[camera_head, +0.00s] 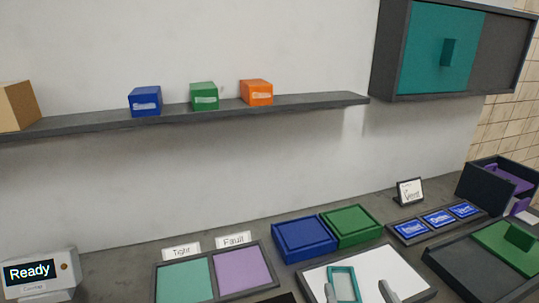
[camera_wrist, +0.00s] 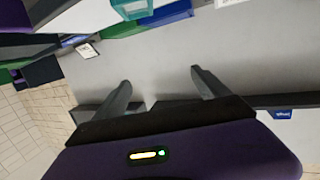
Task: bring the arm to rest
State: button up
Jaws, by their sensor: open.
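My gripper (camera_head: 359,289) shows at the bottom edge of the head view, its two grey fingers apart, in front of the white panel. In the wrist view my gripper (camera_wrist: 160,78) is open, with only grey wall between the fingertips. A teal-framed piece (camera_head: 343,284) lies on the white panel (camera_head: 369,265) and appears between the fingers in the head view. In the wrist view the teal piece (camera_wrist: 131,9) is at the top edge, clear of the fingers. The rest of my arm is out of the head view.
A dark shelf (camera_head: 205,114) with blue (camera_head: 145,101), green (camera_head: 204,96) and orange (camera_head: 256,92) boxes runs along the wall. A cabinet (camera_head: 385,50) hangs at upper right. Blue (camera_head: 304,240) and green (camera_head: 350,225) trays, a sign (camera_head: 408,191) and a "Ready" display (camera_head: 30,272) occupy the counter.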

jog(key=s+d+f, duration=0.1)
jog(key=s+f, duration=0.1)
jog(key=s, duration=0.8)
jog(key=s+d+f+g, duration=0.1)
jog(key=s+f, duration=0.2)
jog(key=s, duration=0.8)
jog(key=s+d+f, duration=0.1)
jog(key=s+f, duration=0.1)
jog(key=s, duration=0.9)
jog(key=shift+d+f, duration=0.2)
jog(key=shift+f, duration=0.2)
